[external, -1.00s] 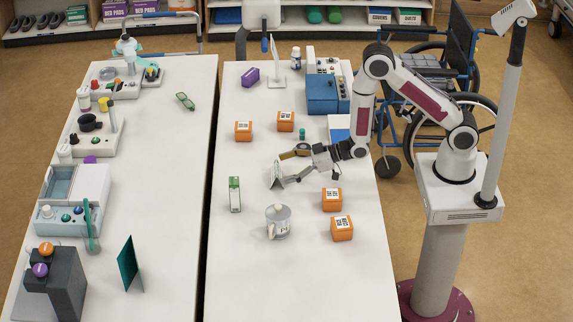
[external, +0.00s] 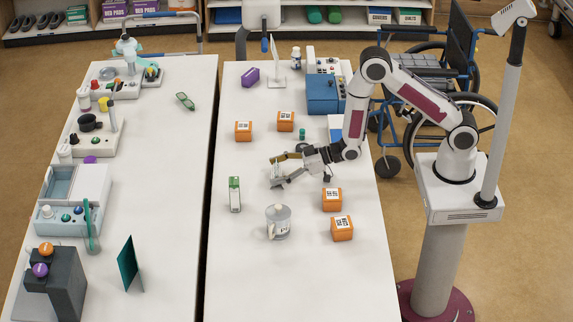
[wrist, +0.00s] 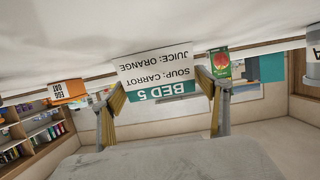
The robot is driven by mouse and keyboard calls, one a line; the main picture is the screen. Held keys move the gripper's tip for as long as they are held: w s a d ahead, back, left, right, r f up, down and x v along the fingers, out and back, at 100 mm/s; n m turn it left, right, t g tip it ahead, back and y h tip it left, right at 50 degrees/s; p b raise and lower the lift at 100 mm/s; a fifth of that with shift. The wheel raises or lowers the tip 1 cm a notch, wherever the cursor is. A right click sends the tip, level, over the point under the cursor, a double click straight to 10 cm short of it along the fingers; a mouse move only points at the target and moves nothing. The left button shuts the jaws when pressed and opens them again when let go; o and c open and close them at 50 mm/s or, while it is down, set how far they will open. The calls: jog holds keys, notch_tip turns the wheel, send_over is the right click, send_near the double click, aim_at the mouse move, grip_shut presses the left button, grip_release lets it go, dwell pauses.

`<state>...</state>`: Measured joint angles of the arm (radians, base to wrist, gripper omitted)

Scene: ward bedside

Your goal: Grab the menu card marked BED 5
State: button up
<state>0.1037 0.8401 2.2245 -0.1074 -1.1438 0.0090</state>
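The BED 5 menu card (wrist: 158,72) is a small white card with a teal band. It shows upside down in the wrist view, with its text about carrot soup and orange juice. My gripper (wrist: 160,95) is open, with one finger at each side of the card. The card lies between or just past the fingertips; a firm grip is not visible. In the external view my gripper (external: 279,170) is low over the right table, and the card (external: 276,173) stands at its fingertips, partly hidden by the fingers.
Orange boxes (external: 331,199) stand on the right table (external: 255,285) on both sides of my arm. A blue device (external: 322,95) sits behind. The table's front is clear.

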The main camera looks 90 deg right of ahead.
aim_at(277, 167)
jog(key=c, duration=0.4)
jog(key=shift+c, duration=0.2)
jog(key=shift+r, duration=0.15)
jog(key=shift+r, duration=4.9)
